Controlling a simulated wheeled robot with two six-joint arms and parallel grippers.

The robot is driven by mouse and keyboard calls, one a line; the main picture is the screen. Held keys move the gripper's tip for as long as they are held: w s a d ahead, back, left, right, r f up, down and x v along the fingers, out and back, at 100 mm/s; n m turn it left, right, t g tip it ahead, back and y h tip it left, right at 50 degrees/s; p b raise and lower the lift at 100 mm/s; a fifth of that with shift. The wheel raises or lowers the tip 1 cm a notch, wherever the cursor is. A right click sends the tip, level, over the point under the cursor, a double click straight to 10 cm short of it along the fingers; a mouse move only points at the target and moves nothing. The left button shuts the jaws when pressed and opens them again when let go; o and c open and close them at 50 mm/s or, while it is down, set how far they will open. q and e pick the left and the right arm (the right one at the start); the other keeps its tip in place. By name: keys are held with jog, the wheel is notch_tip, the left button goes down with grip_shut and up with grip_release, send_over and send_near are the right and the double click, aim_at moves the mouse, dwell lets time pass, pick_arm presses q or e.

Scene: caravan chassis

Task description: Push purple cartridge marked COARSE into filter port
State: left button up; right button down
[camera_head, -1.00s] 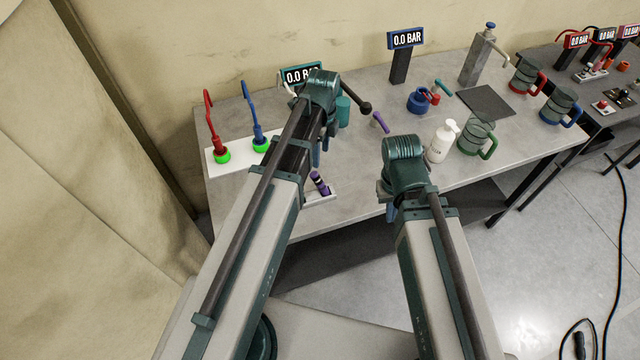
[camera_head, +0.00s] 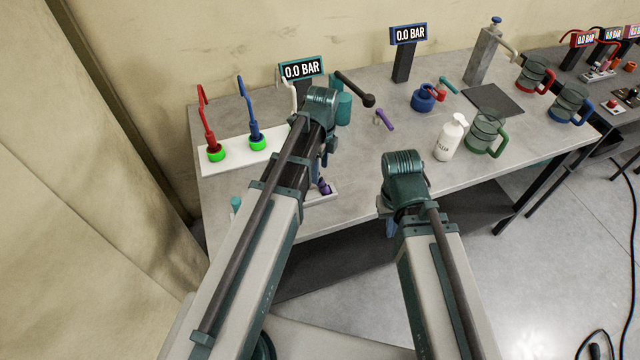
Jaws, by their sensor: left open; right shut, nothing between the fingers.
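A purple cartridge (camera_head: 324,187) lies in a small white tray (camera_head: 329,197) near the table's front edge, partly hidden by my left arm; its marking cannot be read. My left gripper (camera_head: 326,160) hangs just above the tray; its fingers are largely hidden by the wrist, and it is open. My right gripper (camera_head: 391,228) is shut and empty, low in front of the table edge, away from the cartridge. I cannot make out the filter port for certain. A teal cylinder unit with a black lever (camera_head: 366,99) stands behind my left wrist.
A white board (camera_head: 238,149) with red and blue hoses in green-ringed sockets is at the left. A teal item (camera_head: 236,204) shows beside my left arm.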

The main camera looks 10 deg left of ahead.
aim_at(320, 182)
pick_arm(q)
jog(key=f+b, duration=0.5)
jog(key=shift+s+a+f, duration=0.1)
jog(key=shift+a, duration=0.15)
grip_shut()
